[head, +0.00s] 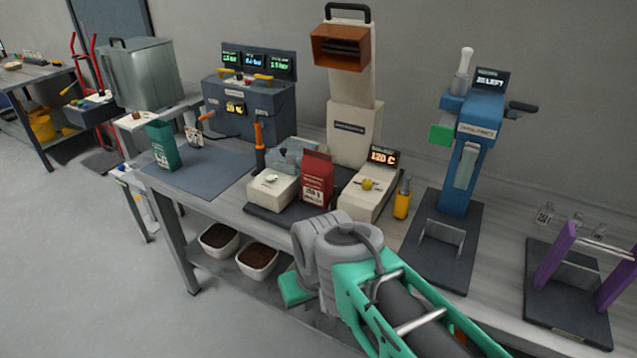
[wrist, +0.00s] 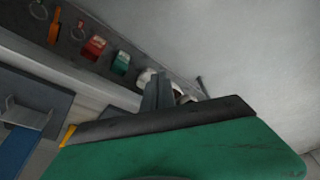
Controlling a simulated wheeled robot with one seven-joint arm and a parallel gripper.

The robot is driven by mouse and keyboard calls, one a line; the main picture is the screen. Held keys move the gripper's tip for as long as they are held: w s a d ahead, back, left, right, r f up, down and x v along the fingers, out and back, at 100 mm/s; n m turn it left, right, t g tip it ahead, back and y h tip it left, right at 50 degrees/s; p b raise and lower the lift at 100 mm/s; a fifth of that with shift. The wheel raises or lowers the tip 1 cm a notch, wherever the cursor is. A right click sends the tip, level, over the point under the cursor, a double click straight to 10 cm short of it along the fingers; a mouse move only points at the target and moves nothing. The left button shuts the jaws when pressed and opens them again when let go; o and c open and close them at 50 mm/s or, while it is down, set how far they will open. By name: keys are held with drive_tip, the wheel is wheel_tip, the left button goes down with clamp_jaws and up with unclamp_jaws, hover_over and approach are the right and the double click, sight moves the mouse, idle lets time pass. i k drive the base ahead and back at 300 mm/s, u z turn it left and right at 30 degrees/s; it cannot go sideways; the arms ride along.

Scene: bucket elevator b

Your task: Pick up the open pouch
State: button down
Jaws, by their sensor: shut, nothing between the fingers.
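A green pouch (head: 162,146) with a white label stands upright on the blue-grey mat (head: 205,165) at the left of the bench. Its top looks open. A red pouch (head: 317,180) stands between two cream blocks in the middle of the bench; its top looks flat and closed. My gripper (wrist: 158,76) shows in the wrist view as two grey fingers close together, shut and empty. It is apart from both pouches. In the head view my arm covers the front of the bench, and the fingertips are hidden. I cannot make out either pouch for certain in the wrist view.
A blue press (head: 462,150) and a purple-posted stand (head: 555,258) are at the right. A tall cream machine (head: 352,115) and a dark control box (head: 247,107) stand behind. White tubs (head: 257,262) sit on the lower shelf.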

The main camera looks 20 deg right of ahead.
sight(317, 169)
drive_tip(key=z, duration=0.25)
drive_tip(key=k, duration=0.3)
drive_tip(key=u, duration=1.1)
drive_tip(key=i, duration=1.2)
drive_tip(key=u, duration=0.1)
